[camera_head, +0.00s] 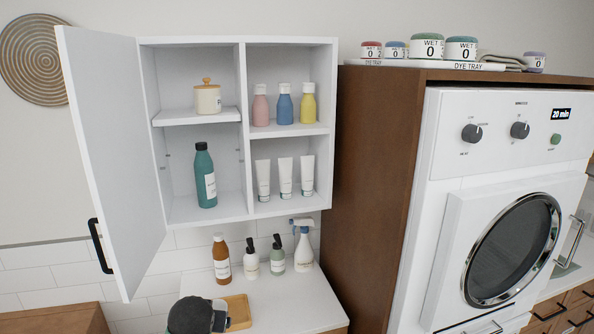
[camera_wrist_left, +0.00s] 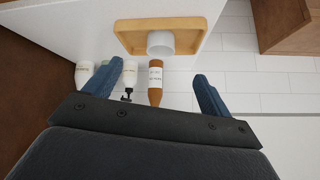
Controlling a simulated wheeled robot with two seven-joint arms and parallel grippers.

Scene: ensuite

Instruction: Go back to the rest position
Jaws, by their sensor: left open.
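My left gripper (camera_wrist_left: 160,88) shows in the left wrist view with its two blue fingers spread apart and nothing held between them. Beyond the fingers, an amber bottle (camera_wrist_left: 155,78) stands on the counter and appears in the gap, apart from both fingers. In the head view, a dark rounded part at the bottom left of the counter looks like my left arm; its fingers cannot be made out there. My right gripper is not in view.
A wall cabinet (camera_head: 243,115) has its door (camera_head: 115,150) swung open to the left. Several bottles stand on the white counter (camera_head: 285,305) below. A wooden tray (camera_head: 240,311) holds a white cup (camera_wrist_left: 160,43). A brown cabinet (camera_head: 370,180) and white machine (camera_head: 505,200) stand right.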

